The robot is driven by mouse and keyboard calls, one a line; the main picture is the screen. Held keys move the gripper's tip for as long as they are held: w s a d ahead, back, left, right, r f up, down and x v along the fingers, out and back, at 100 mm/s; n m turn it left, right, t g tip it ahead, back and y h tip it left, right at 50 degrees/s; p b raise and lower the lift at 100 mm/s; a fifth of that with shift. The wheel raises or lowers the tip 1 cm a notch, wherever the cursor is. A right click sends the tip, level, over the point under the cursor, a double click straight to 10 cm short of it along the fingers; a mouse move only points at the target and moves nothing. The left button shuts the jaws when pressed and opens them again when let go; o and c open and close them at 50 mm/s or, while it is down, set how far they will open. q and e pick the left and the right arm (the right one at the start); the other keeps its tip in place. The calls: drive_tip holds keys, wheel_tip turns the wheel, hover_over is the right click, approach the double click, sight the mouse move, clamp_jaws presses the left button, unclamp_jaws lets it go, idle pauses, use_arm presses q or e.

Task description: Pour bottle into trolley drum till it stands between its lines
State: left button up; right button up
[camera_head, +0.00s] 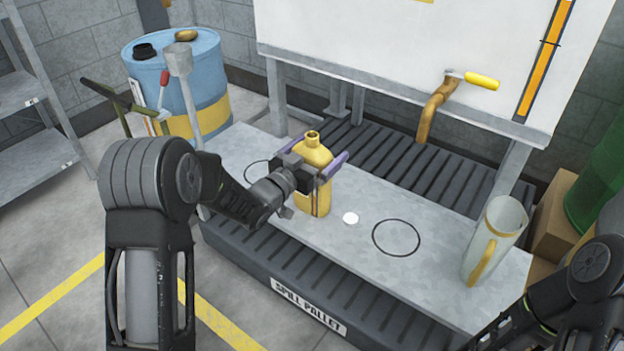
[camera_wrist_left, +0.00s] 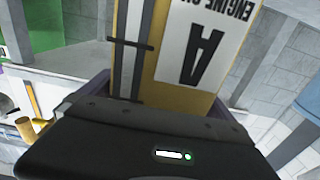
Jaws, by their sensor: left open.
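A yellow bottle (camera_head: 314,194) with an open neck stands upright on the grey bench in the head view. My left gripper (camera_head: 318,170) is around its upper body, with a purple finger on each side; its jaws are open. In the left wrist view the bottle (camera_wrist_left: 200,50) fills the middle, its white label reading upside down with a large "A" and a striped strip beside it. The right gripper is outside the view.
A jug (camera_head: 497,240) with a yellow handle stands at the bench's right end. A white disc (camera_head: 350,218) lies by a marked circle (camera_head: 397,238). A tank (camera_head: 400,50) with a tap (camera_head: 437,106) is behind. A grey funnel-like object (camera_head: 180,65) rises before the drum.

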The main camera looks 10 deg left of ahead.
use_arm(q)
drive_tip(key=shift+r, duration=0.1)
drive_tip(key=c, duration=1.7)
wheel_tip(320, 180, up, 10)
drive_tip(key=p, duration=0.3)
drive_tip(key=shift+p, duration=0.3)
